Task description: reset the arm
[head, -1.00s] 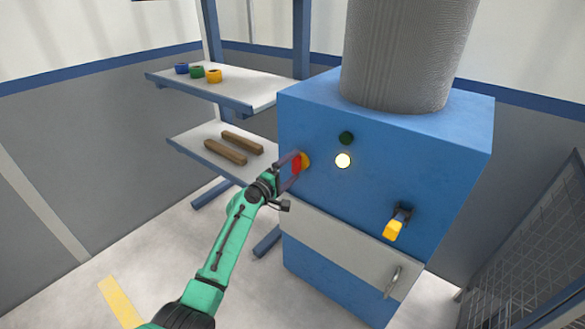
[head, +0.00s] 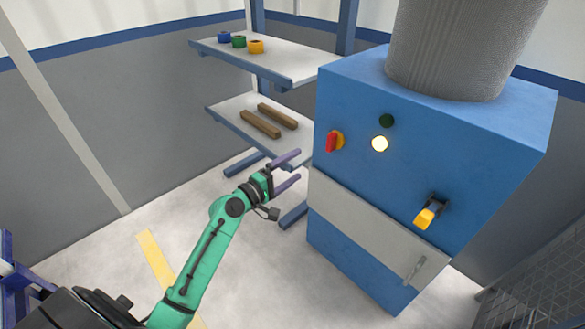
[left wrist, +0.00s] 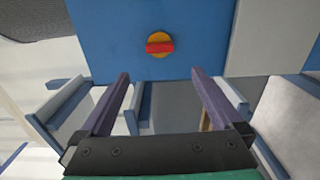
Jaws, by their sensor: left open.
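My left arm is green and comes in from the lower left in the head view. Its gripper (head: 291,171) has purple fingers spread apart with nothing between them. It is left of the blue machine cabinet (head: 345,105), in front of the shelf. The red and yellow rotary switch (head: 334,141) is on the cabinet front, up and right of the fingers and apart from them. In the left wrist view the switch (left wrist: 159,46) is ahead of the open fingers (left wrist: 160,84), its red handle lying across the picture. My right gripper is not in view.
The cabinet front also has a lit round lamp (head: 380,143), a dark green button (head: 387,121) and a yellow lever (head: 427,214). Shelves at the back hold tape rolls (head: 239,41) and brown bars (head: 261,124). A mesh fence (head: 545,297) stands at the lower right.

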